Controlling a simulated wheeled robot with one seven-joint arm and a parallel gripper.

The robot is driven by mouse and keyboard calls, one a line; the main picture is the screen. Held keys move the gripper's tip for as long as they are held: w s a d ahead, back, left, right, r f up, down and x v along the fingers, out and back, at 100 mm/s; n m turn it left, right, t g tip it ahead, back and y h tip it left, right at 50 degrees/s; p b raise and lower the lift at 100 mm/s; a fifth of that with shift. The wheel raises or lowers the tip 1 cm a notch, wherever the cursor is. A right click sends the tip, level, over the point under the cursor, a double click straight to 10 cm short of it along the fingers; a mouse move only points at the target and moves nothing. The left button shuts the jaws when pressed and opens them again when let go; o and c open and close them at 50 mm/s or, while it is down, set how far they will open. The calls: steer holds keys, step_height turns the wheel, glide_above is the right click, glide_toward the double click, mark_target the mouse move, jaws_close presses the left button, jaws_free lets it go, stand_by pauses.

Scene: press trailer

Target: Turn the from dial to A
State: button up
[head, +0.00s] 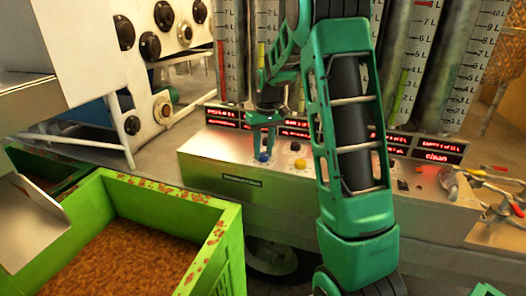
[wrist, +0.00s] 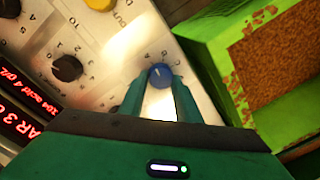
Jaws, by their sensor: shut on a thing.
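A blue dial (head: 263,157) sits on the top of the metal control panel (head: 215,150), near its left part. In the wrist view the blue dial (wrist: 160,76) lies between the fingertips of my gripper (wrist: 159,84), with small letters printed around it, too blurred to read surely. A small light mark shows on the dial's face. My gripper (head: 263,138) points down and is shut on this dial. The dial's name label cannot be read.
A yellow knob (head: 300,163) and a black dial (wrist: 67,68) are beside the blue dial. Red displays (head: 440,156) line the panel's back, below tall graduated cylinders (head: 479,60). A green bin (head: 232,225) of brown pulp stands front left.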

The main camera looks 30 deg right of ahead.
mark_target(264, 153)
steer(key=shift+w+r+n, duration=0.1)
steer(key=shift+w+n, duration=0.05)
steer(key=shift+n, duration=0.75)
steer(key=o, duration=1.1)
steer(key=shift+c, duration=0.2)
step_height(264, 153, up, 11)
steer(key=shift+d+f, duration=0.2)
steer(key=shift+d, duration=0.1)
